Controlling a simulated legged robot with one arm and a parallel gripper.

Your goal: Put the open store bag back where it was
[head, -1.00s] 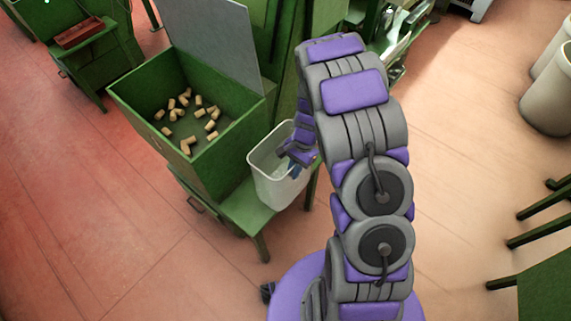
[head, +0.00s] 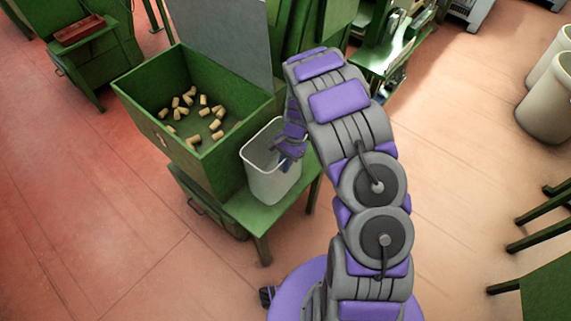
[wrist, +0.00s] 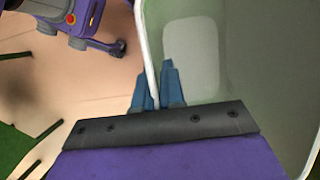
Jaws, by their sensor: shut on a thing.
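The open store bag shows as a pale, open-topped, bin-like container (head: 268,183). It is upright, at the right side of the green box, over the green bench. I cannot tell whether its base touches the bench. My gripper (head: 290,163) is shut on its rim, on the right side in the head view. In the wrist view, my gripper's blue fingers (wrist: 157,98) lie on either side of the pale rim, one inside and one outside. The bag's inside (wrist: 240,70) looks empty where it shows; part is cut off by the frame.
The green box (head: 205,160) holds several corks and has a raised grey lid (head: 225,40). The low green bench (head: 250,217) has some bare surface in front of the bag. Pale bins (head: 545,110) stand at far right. A green stool or table (head: 540,290) is at lower right.

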